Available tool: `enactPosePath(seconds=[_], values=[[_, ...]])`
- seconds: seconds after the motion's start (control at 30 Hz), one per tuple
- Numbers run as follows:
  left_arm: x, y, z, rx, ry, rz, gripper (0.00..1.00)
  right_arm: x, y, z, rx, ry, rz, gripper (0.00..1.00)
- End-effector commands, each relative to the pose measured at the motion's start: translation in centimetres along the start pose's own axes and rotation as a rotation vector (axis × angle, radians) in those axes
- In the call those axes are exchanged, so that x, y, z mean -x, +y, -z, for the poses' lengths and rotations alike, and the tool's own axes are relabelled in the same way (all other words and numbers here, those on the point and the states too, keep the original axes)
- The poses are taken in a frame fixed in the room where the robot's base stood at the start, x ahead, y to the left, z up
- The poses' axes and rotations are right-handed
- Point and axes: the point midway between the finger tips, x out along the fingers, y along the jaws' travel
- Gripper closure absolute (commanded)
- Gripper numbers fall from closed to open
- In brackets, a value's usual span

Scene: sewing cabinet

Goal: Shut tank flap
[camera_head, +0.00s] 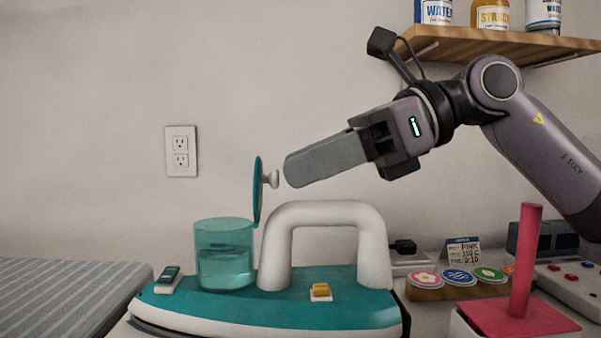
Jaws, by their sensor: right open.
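The teal and white iron (280,312) stands in the lower middle of the head view. Its clear teal water tank (224,256) is at the left front of the handle (330,214), partly filled with liquid. The tank flap (258,192) stands upright, open, at the tank's right rim, with a small white knob (271,179) on its right face. My right gripper (287,169) is open. Its fingertips are just right of the knob, with a small gap, above the handle. The fingers overlap edge-on, so the space between them is hidden. My left gripper is not in view.
A striped ironing surface (70,290) lies at the left. A red upright post on a red plate (525,260) stands at the lower right, near round colored labels (458,281). A wooden shelf (500,44) with cans is at the upper right. Air left of the flap is clear.

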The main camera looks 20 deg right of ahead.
Motion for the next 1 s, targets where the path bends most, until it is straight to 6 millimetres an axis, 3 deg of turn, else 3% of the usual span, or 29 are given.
enactPosePath(seconds=[0.13,0.4,0.53,0.57,0.93,1.0], values=[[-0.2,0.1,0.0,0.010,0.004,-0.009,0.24,-1.1,0.1,0.0,0.001,0.000,-0.001,0.54],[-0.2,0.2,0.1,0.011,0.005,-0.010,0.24,-1.2,0.0,0.0,0.001,0.000,0.000,0.54],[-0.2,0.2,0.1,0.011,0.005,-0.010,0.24,-1.2,0.0,0.0,0.001,0.000,0.000,0.97],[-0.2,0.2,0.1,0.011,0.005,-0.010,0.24,-1.2,0.0,0.0,0.001,0.000,0.000,1.00],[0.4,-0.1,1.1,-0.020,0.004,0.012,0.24,-1.2,0.0,-0.5,0.001,0.031,0.000,1.00],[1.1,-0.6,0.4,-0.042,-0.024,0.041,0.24,-1.2,0.1,-0.8,0.001,0.053,-0.001,1.00]])
